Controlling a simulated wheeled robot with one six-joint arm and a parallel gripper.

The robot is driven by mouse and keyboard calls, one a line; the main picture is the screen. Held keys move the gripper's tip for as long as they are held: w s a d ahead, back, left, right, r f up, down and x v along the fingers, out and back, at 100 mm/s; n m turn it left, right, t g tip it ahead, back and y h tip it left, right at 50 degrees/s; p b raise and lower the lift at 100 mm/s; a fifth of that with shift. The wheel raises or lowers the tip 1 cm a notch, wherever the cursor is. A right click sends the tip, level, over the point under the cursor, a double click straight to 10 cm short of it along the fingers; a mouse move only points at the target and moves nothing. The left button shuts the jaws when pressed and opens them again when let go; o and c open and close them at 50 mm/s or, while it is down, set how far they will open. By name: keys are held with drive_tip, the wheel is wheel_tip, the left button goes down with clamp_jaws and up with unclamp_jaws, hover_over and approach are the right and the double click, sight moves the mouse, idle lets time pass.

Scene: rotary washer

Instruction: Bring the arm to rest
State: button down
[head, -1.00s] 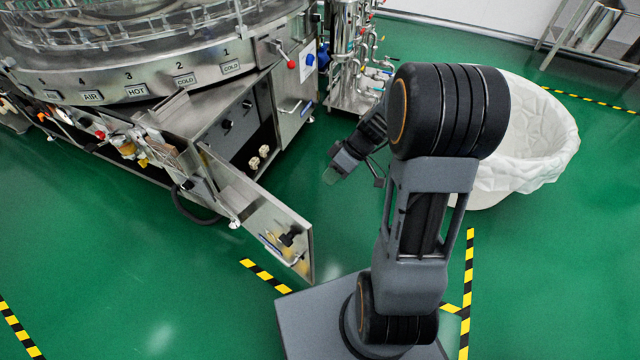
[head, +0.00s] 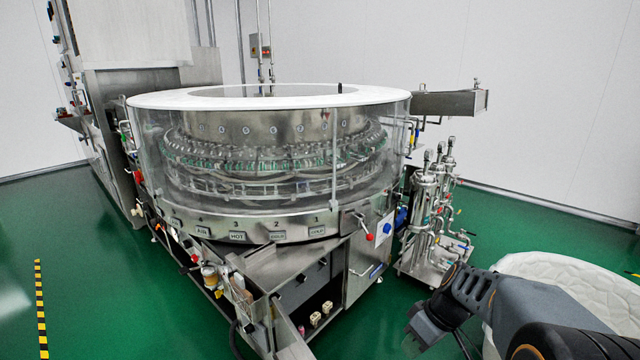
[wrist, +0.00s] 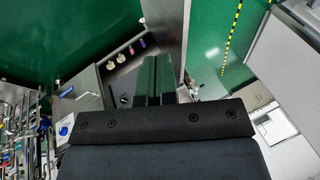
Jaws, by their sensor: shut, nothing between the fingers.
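My gripper (head: 416,340) is low in the right half of the head view, at the end of my dark arm. It hangs over the green floor, apart from the washer, with its tip pointing down and left. In the wrist view my gripper (wrist: 154,78) shows two dark fingers side by side, closed together with nothing between them. The rest of my arm fills the lower right corner of the head view and is cut off by the frame edge.
The round rotary washer (head: 270,215) stands left of my arm, its lower cabinet open. Steel filter housings with pipes (head: 430,225) stand behind the gripper. A white tub (head: 560,270) is behind my arm at right.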

drive_tip(key=s+a+r+m+t+h+p, duration=0.1)
drive_tip(key=s+r+m+p, duration=0.1)
drive_tip(key=r+p, duration=0.3)
drive_tip(key=s+a+r+m+t+h+p, duration=0.1)
drive_tip(key=r+p, duration=0.5)
drive_tip(key=r, duration=0.6)
drive_tip(key=s+a+r+m+t+h+p, duration=0.1)
drive_tip(key=s+r+m+h+p, duration=0.1)
drive_tip(key=r+p, duration=0.4)
wheel_tip(320, 180, up, 2)
drive_tip(key=shift+s+a+r+m+t+h, duration=0.15)
drive_tip(key=shift+s+a+m+t+h, duration=0.25)
drive_tip(key=shift+s+m, duration=0.6)
drive_tip(key=shift+s, duration=0.1)
